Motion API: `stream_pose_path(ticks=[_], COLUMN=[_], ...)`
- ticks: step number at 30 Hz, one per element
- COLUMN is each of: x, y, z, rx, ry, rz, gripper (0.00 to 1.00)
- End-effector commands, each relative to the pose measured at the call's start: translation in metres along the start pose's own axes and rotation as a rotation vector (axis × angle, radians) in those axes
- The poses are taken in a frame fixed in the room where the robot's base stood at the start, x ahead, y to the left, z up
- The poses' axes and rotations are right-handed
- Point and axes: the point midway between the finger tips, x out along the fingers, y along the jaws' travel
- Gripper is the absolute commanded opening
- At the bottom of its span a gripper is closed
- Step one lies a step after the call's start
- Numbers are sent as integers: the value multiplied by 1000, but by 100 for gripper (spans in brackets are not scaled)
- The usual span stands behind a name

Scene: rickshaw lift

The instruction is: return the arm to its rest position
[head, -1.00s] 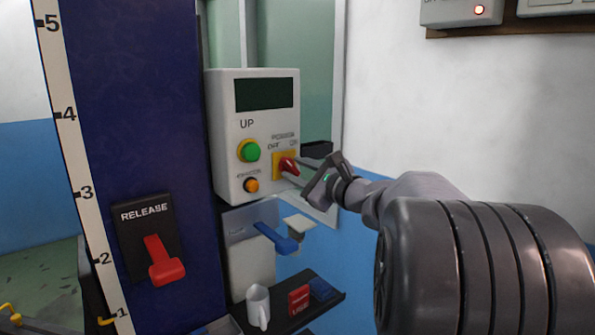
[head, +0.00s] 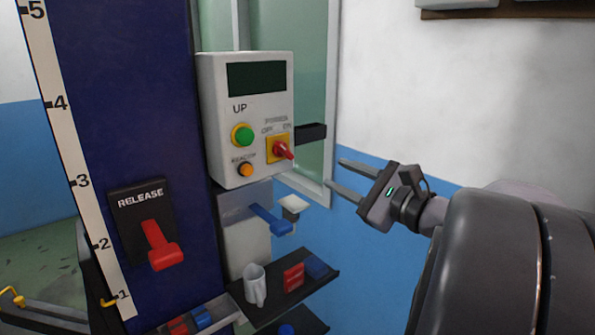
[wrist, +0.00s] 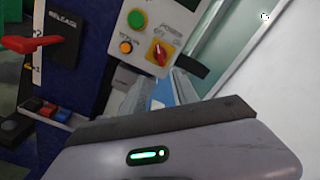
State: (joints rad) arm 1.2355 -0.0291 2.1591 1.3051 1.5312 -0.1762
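My gripper (head: 350,176) is in the right half of the head view, to the right of the control box and apart from it. Its two fingers are spread with nothing between them. In the wrist view the gripper body fills the bottom and the fingers (wrist: 162,95) reach toward the box. My dark arm link covers the lower right of the head view. The white control box (head: 218,130) carries a dark display, a green button (head: 242,134), an orange button (head: 245,170) and a red power switch (head: 284,151) on a yellow plate.
A blue lift column (head: 130,90) with a red release lever (head: 159,245) stands at left. A blue lever (head: 268,218) sticks out above. Open room lies before the right wall.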

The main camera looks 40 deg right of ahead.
Motion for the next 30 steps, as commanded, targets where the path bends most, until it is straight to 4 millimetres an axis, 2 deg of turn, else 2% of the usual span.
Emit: stream_pose_path(ticks=[4, 16, 18, 20, 23, 24, 26, 27, 29, 30], x=[-11, -10, -4, 7, 22, 20, 6, -11, -45, -68], y=[0, 1, 13, 42, 128, 169, 228, 266, 315, 338], z=[0, 0, 6, 19, 53, 67, 84, 92, 98, 98], rx=[0, -1, -16, -54, -208, -307, -508, -668, -907, -1083], ry=[0, 0, -2, -2, -7, -12, -26, -50, -114, -163], rz=[-1, 3, 43, 136, 412, 545, 745, 869, 1016, 1091], gripper=[36, 36, 36, 36, 36, 36, 36, 36, 36, 36])
